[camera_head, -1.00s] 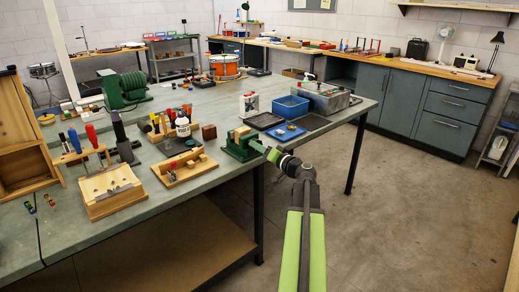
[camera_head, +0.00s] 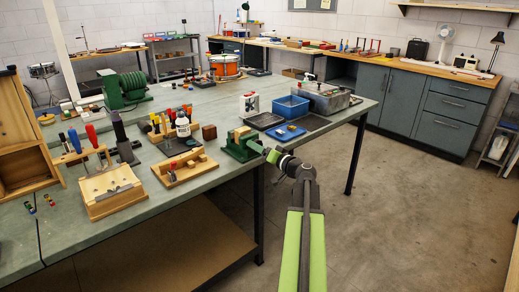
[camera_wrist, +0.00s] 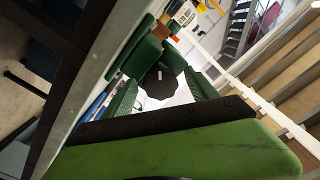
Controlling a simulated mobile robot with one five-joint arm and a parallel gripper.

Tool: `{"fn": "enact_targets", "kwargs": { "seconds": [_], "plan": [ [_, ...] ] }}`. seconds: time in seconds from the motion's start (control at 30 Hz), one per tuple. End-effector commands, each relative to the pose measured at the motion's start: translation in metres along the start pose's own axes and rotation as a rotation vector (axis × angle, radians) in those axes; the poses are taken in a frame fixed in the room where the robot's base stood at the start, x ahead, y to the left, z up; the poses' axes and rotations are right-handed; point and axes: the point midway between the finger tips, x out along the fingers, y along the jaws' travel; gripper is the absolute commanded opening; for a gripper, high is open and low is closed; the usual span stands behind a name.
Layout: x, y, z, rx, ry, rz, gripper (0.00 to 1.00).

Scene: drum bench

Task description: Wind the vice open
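The green vice (camera_head: 240,146) stands at the right front edge of the green-topped bench, with light wooden pieces at its jaws. My gripper (camera_head: 270,155) is at the near right end of the vice, at its screw end. In the wrist view, a dark many-sided hub (camera_wrist: 160,84) lies between the two green ribbed finger pads of my gripper (camera_wrist: 163,88). The pads come close to the hub on both sides. I cannot tell whether they press on it. The handle is mostly hidden in the head view.
A wooden tray with blocks (camera_head: 185,172) lies left of the vice. A blue bin (camera_head: 291,107) and a dark tray (camera_head: 285,132) stand behind it. A slotted wooden block (camera_head: 111,190) sits further left. The floor (camera_head: 400,220) to the right is clear.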

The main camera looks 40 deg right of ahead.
Motion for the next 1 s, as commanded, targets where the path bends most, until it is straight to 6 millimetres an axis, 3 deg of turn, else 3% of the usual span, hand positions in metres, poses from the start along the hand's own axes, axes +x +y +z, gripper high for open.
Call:
{"fn": "enact_targets", "kwargs": {
  "seconds": [0.2, 0.33, 0.8, 1.0],
  "plan": [
    [-0.001, 0.000, 0.000, 0.000, 0.000, 0.001, 0.67],
    [-0.015, 0.000, 0.000, 0.000, 0.001, 0.002, 0.67],
    [-0.139, -0.001, 0.001, 0.000, 0.002, 0.003, 0.67],
    [-0.169, 0.000, 0.001, 0.000, 0.000, 0.001, 0.67]
  ]
}}
